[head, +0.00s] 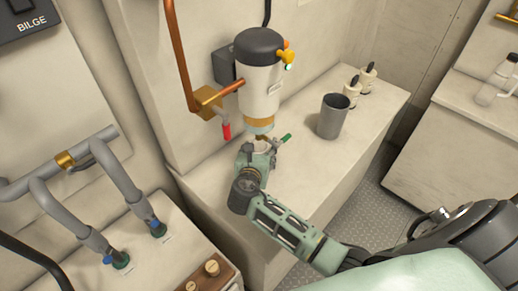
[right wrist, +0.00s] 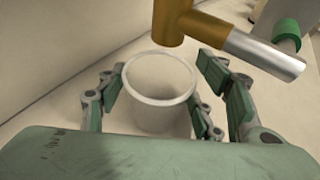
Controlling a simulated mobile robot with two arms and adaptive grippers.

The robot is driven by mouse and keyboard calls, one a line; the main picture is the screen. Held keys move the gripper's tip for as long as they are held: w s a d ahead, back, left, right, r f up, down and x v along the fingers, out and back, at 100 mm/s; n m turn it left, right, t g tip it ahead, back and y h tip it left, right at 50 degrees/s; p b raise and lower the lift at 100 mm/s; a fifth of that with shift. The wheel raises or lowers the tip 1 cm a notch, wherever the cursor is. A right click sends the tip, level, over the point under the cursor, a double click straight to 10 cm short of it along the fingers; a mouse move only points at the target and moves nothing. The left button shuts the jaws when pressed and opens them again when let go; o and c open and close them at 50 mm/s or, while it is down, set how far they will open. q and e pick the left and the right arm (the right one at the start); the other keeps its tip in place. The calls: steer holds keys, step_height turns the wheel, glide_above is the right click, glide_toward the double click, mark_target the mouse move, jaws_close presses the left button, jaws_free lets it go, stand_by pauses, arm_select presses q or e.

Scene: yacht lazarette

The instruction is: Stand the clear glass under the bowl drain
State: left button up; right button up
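The clear glass (right wrist: 158,112) is upright between the fingers of my right gripper (right wrist: 158,95), which press close against both its sides. In the head view my right gripper (head: 262,150) is low in front of the filter bowl, and only a bit of the glass rim shows. The bowl (head: 258,125) is the lower end of a cream and black filter (head: 261,82) on the wall. Its brass drain (right wrist: 170,25) appears just beyond the glass rim in the right wrist view. I cannot tell whether the glass touches the bench. My left gripper is out of view.
A grey cup (head: 332,116) and two small white fittings (head: 358,84) stand on the bench (head: 300,165) to the right. A green-tipped lever (head: 285,138) lies close beside my gripper. A red-handled valve (head: 226,130) hangs left of the filter.

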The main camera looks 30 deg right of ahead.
steer(key=shift+a+r, duration=0.15)
steer(key=shift+r, duration=0.25)
steer(key=v, duration=1.1)
steer(key=shift+f+b, duration=0.15)
steer(key=shift+b, duration=0.25)
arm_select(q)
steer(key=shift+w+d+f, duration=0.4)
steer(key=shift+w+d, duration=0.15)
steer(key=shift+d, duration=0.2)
arm_select(e)
steer(key=shift+s+a+r, duration=0.2)
steer(key=shift+s+r, duration=0.1)
steer(key=shift+s, duration=0.15)
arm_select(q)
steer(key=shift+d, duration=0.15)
